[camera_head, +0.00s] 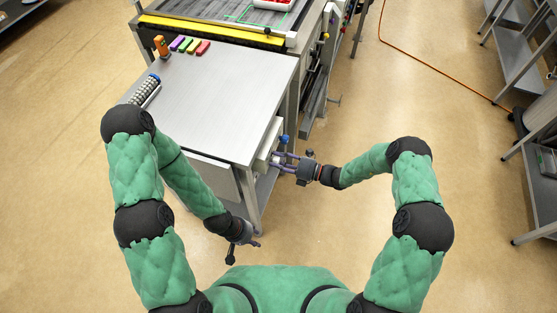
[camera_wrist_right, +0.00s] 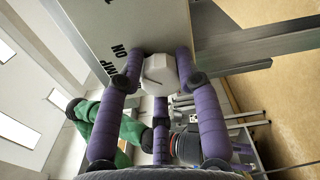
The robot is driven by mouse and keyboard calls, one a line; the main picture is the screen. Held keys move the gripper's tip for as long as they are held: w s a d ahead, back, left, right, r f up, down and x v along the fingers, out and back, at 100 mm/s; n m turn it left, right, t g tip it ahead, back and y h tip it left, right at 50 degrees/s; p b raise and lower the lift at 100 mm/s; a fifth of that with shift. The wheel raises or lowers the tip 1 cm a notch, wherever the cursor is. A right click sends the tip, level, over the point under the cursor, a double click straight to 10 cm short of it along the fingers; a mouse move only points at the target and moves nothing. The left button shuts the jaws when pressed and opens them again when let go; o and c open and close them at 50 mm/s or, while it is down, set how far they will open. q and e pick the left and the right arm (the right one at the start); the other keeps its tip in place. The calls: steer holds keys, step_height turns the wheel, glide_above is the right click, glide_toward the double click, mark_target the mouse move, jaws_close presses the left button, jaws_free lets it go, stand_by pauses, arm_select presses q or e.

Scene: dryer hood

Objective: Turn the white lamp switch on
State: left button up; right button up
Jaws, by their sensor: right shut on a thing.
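The white lamp switch (camera_wrist_right: 161,73) is a faceted knob on the pale panel (camera_wrist_right: 105,25), beside black lettering that reads "ON" and part of another word. In the right wrist view, the purple fingers of my right gripper (camera_wrist_right: 158,70) stand on either side of the knob and are shut on it. My left gripper (camera_head: 244,250) is open and empty, low in front of the table.
A blue knob (camera_head: 284,139) sits just above my right gripper. The metal table (camera_head: 215,90) is mostly bare, with coloured blocks (camera_head: 190,45), an orange item (camera_head: 161,46) and a ribbed roller (camera_head: 145,90) along its edges. Open floor lies to the right, before the shelves (camera_head: 540,185).

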steer(key=shift+w+d+r+m, duration=0.2)
steer(key=shift+w+r+m, duration=0.1)
steer(key=shift+w, duration=0.15)
steer(key=o, duration=1.1)
steer(key=shift+f, duration=0.1)
steer(key=shift+o, duration=0.2)
steer(key=shift+s+f, duration=0.1)
steer(key=shift+a, duration=0.1)
steer(key=shift+s, duration=0.1)
steer(key=v, duration=1.2)
